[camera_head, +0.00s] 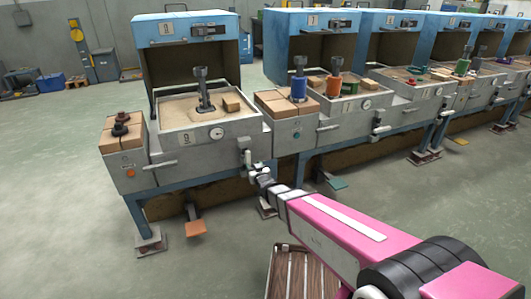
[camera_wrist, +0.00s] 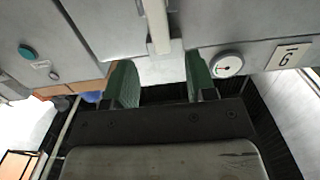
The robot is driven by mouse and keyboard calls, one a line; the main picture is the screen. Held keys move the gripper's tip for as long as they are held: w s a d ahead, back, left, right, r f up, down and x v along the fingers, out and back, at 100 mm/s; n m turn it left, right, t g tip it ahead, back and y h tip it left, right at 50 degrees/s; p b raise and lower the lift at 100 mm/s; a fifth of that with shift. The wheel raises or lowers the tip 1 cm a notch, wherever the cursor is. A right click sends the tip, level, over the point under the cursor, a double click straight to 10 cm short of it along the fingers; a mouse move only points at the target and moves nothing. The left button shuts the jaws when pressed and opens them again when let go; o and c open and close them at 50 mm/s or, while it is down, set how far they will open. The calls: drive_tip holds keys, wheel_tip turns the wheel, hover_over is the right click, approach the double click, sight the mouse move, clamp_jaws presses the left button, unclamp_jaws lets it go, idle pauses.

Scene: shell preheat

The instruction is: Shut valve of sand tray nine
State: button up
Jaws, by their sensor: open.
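The nearest sand tray (camera_head: 155,141) stands at left centre under a blue hood, with sand, a dark upright tool and a wooden block. The valve (camera_head: 247,157) is on the front right of that tray. My gripper (camera_head: 264,180) is open just below and right of the valve. In the wrist view its two green fingers (camera_wrist: 161,78) stand apart, below a pale lever (camera_wrist: 156,22). A dial (camera_wrist: 227,65) and a number plate (camera_wrist: 289,55), reading nine upside down, show right of them. Contact cannot be told.
A row of similar trays with blue hoods (camera_head: 307,20) runs back to the right. A side box (camera_head: 285,128) with a blue spool stands beside the near tray. An orange pedal (camera_head: 195,228) and a slatted wooden platform (camera_head: 300,272) are low in front. The left floor is clear.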

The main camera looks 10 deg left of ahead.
sight(249, 157)
drive_tip(key=shift+y, duration=0.3)
drive_tip(key=x, duration=1.1)
drive_tip(key=shift+d+r, duration=0.1)
drive_tip(key=shift+r, duration=0.2)
clamp_jaws()
